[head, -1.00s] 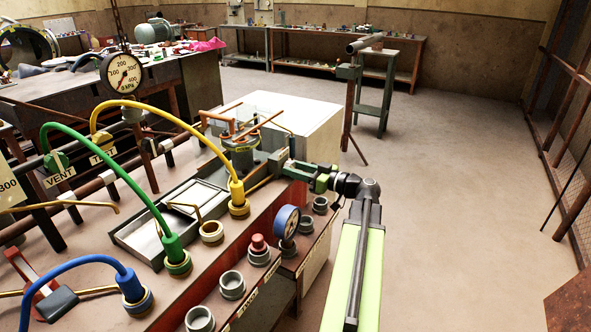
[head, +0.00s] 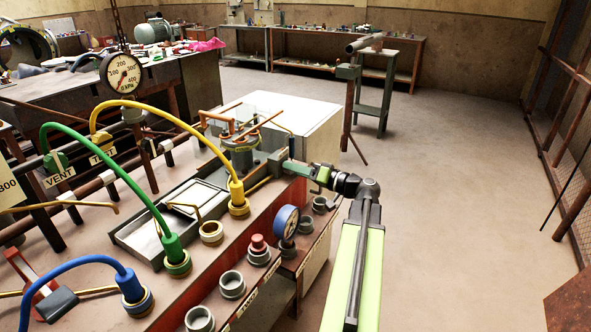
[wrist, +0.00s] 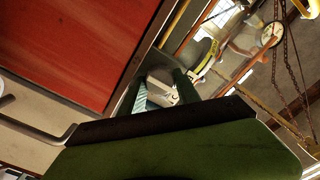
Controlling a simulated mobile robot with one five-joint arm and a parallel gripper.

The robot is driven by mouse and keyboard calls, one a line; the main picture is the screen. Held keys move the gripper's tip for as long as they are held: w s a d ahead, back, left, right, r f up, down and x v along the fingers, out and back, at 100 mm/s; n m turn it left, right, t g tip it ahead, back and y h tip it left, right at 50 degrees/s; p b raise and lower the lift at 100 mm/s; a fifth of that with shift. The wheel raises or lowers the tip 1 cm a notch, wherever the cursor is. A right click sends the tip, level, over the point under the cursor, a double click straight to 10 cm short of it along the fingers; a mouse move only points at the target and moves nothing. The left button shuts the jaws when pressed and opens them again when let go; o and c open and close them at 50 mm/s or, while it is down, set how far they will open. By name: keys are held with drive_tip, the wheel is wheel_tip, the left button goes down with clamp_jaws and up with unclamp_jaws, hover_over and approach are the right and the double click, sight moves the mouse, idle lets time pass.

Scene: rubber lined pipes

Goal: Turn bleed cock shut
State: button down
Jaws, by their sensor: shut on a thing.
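My gripper (head: 292,167) reaches in from the right at the back right end of the red-brown bench unit. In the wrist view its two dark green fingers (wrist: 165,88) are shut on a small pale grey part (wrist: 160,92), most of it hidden. In the head view a dark grey block (head: 277,160) lies at the fingertips, beside a brass pipe (head: 258,186). This is where the bleed cock appears to be, but its handle and angle are not clear. A grey pot (head: 241,158) with copper-coloured bars on top stands just left.
Yellow (head: 190,128), green (head: 120,178) and blue (head: 80,262) hoses arch over the unit. A blue-rimmed gauge (head: 286,222) and several grey sockets line its front. A white box (head: 300,118) stands behind.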

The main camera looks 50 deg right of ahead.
idle(0.5)
drive_tip(key=c, duration=0.9)
unclamp_jaws()
drive_tip(key=shift+s, duration=0.15)
